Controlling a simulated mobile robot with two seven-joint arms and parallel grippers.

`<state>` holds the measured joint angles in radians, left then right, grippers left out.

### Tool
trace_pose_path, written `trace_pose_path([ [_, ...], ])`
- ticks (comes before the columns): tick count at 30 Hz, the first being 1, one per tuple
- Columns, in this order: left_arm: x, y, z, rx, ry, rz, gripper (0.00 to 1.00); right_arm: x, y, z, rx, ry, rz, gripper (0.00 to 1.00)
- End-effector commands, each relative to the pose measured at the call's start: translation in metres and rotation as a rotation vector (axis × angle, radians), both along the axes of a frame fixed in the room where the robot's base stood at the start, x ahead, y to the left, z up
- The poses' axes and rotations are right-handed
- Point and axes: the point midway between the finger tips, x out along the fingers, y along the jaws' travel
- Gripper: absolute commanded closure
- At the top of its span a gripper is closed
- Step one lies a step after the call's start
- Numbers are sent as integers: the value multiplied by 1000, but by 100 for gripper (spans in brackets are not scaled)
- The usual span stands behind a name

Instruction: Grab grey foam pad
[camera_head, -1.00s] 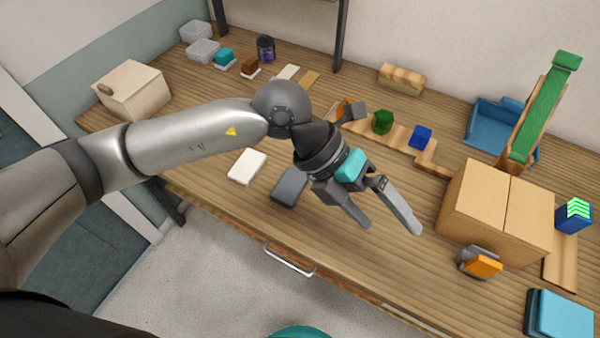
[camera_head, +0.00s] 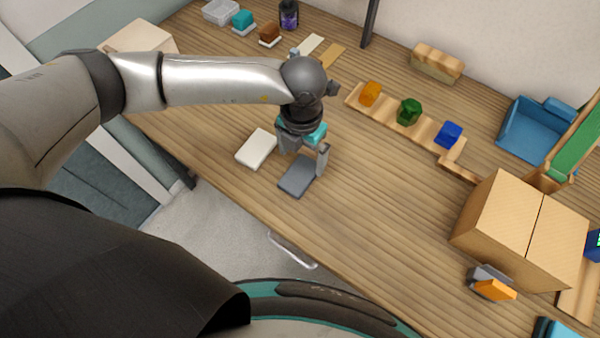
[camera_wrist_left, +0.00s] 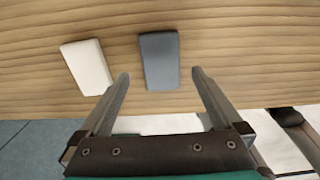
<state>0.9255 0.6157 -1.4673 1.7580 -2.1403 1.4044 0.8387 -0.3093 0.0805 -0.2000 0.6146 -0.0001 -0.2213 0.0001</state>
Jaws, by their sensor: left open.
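The grey foam pad (camera_head: 297,178) is a flat dark grey block lying on the wooden table near its front edge. In the left wrist view the pad (camera_wrist_left: 159,62) shows beyond the fingertips, between their lines. My left gripper (camera_head: 303,165) points down over the pad in the head view, its fingers apart on either side of the pad's far part. In the left wrist view the left gripper (camera_wrist_left: 160,84) is open and empty. I cannot tell the exact height of the fingertips above the pad. My right gripper is not in view.
A white pad (camera_head: 256,149) lies just left of the grey one. A wooden strip with coloured blocks (camera_head: 409,111) is behind to the right. A cardboard box (camera_head: 522,222) stands at the right. The table between pad and box is clear.

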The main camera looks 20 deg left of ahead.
Motion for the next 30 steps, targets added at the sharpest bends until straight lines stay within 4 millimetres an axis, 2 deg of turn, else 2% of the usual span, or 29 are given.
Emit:
trace_pose_path([
  [5,0,0,-11,-1,0,1,0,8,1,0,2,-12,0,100],
  [15,-1,-1,-55,1,2,0,0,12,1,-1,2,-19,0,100],
  [24,0,-1,-60,-1,-1,0,0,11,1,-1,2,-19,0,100],
  [30,0,-1,-59,-1,0,0,21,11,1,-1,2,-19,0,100],
])
